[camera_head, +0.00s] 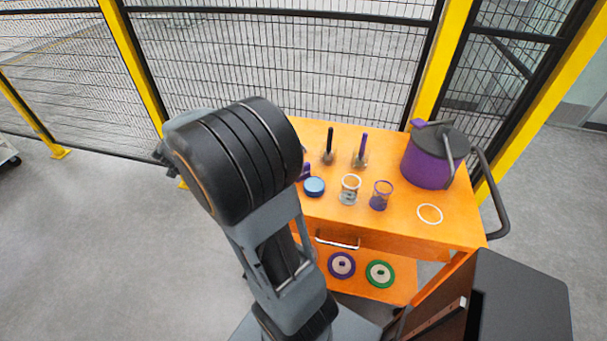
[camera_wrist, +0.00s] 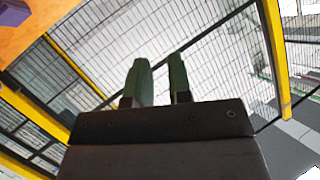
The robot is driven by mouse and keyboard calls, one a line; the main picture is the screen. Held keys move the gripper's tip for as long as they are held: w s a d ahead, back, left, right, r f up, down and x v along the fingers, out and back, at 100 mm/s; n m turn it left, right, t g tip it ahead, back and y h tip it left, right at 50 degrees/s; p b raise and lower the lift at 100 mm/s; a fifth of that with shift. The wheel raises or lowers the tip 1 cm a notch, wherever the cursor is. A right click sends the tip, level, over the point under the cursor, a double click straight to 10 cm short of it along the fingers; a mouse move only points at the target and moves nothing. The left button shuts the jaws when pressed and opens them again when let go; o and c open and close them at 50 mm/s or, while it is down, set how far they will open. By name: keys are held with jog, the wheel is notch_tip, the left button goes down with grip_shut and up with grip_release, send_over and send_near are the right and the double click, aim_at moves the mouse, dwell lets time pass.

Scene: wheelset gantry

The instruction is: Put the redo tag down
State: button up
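My gripper (camera_wrist: 160,75) shows in the wrist view as two dark green fingers, raised and apart. Fence mesh shows through the gap between them, and I see nothing held there. In the head view my arm hides the gripper. I cannot pick out a redo tag for certain in either view. Two round discs, one purple-rimmed (camera_head: 341,264) and one green-rimmed (camera_head: 380,273), lie on the lower shelf of the orange cart (camera_head: 400,222). I cannot tell whether either is a tag.
On the cart top stand a purple pot (camera_head: 427,160) with a dark lid, a clear cup (camera_head: 349,190), a purple cup (camera_head: 381,195), a blue round lid (camera_head: 314,187) and a white ring (camera_head: 429,214). Behind is a mesh fence (camera_head: 280,62) with yellow posts. Grey floor lies open at left.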

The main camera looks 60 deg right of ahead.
jog(key=shift+s+d+f+m+g+h, duration=0.5)
jog(key=shift+s+d+f+m+g, duration=1.05)
jog(key=shift+s+d+f+g, duration=1.6)
jog(key=shift+s+d+f+m+g+h, duration=0.5)
jog(key=shift+s+d+f+m+g, duration=1.4)
jog(key=shift+s+d, duration=2.05)
jog(key=shift+s+d+f+m+g+h, duration=0.5)
jog(key=shift+s+d+f+m+g, duration=0.75)
jog(key=shift+s+d+f+g, duration=2.3)
jog(key=shift+w+d+r+t, duration=0.2)
jog(key=shift+w+d+r, duration=0.15)
jog(key=shift+r, duration=0.15)
jog(key=shift+w+d+r+t, duration=0.2)
jog(key=shift+w+d+r, duration=0.1)
jog(key=shift+r, duration=0.15)
grip_shut()
